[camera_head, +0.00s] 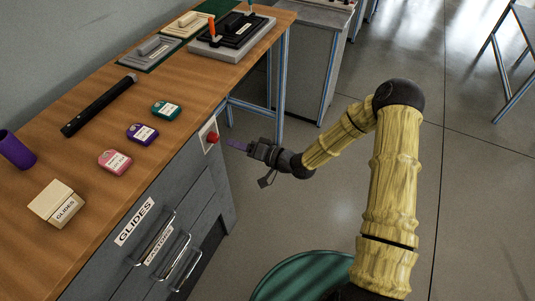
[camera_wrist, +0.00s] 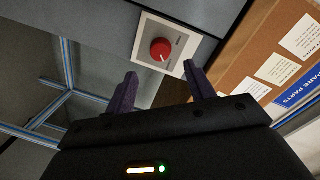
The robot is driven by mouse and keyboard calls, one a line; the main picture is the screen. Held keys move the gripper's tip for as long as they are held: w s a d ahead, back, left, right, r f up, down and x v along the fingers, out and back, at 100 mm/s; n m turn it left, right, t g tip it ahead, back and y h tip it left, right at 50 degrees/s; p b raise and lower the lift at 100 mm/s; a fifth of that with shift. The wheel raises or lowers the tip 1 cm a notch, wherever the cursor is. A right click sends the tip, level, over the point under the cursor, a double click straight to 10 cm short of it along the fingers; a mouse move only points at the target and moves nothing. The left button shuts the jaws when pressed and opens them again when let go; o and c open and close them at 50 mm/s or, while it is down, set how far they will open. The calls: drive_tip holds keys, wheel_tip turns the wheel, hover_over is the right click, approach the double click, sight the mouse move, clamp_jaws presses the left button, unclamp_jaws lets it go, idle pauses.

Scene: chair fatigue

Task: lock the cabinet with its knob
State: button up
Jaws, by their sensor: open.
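The red knob (camera_head: 212,137) sits on a pale plate on the end of the grey cabinet (camera_head: 188,189), just under the wooden top. In the wrist view the red knob (camera_wrist: 160,49) shows a small white mark, and its plate (camera_wrist: 182,69) has lettering too small to read. My gripper (camera_head: 237,145) is a little to the right of the knob and points towards it. In the wrist view my gripper's two purple fingers (camera_wrist: 160,90) are spread apart and empty, with the knob beyond them. I see no contact with the knob.
Drawers labelled GLIDES (camera_head: 134,222) with bar handles (camera_head: 180,262) are on the cabinet front. Tags, a black bar (camera_head: 99,105), a purple cup (camera_head: 16,150) and a box (camera_head: 56,204) lie on the wooden top. A green round seat (camera_head: 305,275) stands below my arm.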

drive_tip(key=v, duration=1)
drive_tip(key=shift+s+d, duration=0.1)
